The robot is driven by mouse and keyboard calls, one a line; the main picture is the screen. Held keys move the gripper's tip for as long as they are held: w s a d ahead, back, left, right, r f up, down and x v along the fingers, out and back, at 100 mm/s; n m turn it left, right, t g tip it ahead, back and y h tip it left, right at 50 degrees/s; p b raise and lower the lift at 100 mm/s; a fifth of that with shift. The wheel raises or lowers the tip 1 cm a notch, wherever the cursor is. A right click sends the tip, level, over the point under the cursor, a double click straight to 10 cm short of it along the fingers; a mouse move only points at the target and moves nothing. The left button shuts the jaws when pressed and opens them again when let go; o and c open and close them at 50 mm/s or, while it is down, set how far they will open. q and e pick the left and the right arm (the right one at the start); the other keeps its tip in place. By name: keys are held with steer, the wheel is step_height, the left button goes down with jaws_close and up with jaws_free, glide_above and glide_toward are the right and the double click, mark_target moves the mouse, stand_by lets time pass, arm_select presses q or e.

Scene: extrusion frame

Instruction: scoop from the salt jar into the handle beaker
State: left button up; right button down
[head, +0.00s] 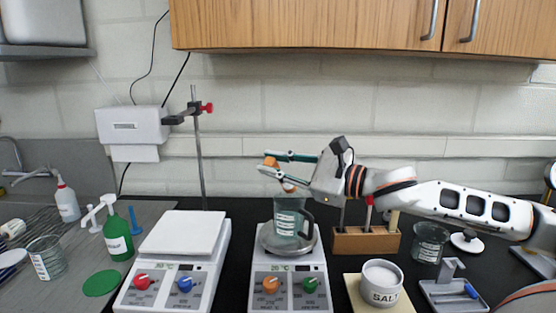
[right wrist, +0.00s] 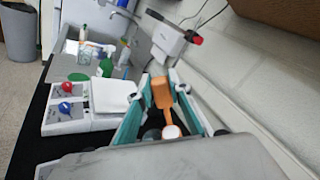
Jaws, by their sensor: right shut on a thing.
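The salt jar (head: 384,295), a white pot labelled SALT, stands on a tan board at the front right with its top open. The handle beaker (head: 288,222), clear with a dark handle, stands upright on the round plate of the right-hand white device. My right gripper (head: 268,164) is shut on an orange scoop (right wrist: 162,92), just above the beaker. The scoop's bowl (right wrist: 171,131) holds something white in the right wrist view. In the head view the bowl (head: 289,188) is partly hidden and shows close over the beaker's mouth. My left gripper is not in view.
A wooden rack (head: 366,242) stands right of the beaker, and another glass beaker (head: 430,242) stands beyond it. A balance-like device (head: 183,236) with a white top stands left. A clamp stand (head: 198,150) rises behind. A green bottle (head: 117,238) stands further left.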

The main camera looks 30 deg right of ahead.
arm_select(q)
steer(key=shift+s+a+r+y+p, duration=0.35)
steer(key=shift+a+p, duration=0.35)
steer(key=shift+p, duration=0.35)
arm_select(e)
steer(key=s+a+f+n, duration=0.1)
steer(key=a+f+n, duration=0.2)
steer(key=n, duration=0.5)
steer(key=shift+s+a+f, duration=0.15)
steer(key=shift+s+f, duration=0.25)
steer(key=shift+f, duration=0.5)
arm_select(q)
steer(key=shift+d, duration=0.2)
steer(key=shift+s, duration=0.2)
arm_select(e)
steer(key=shift+w, duration=0.1)
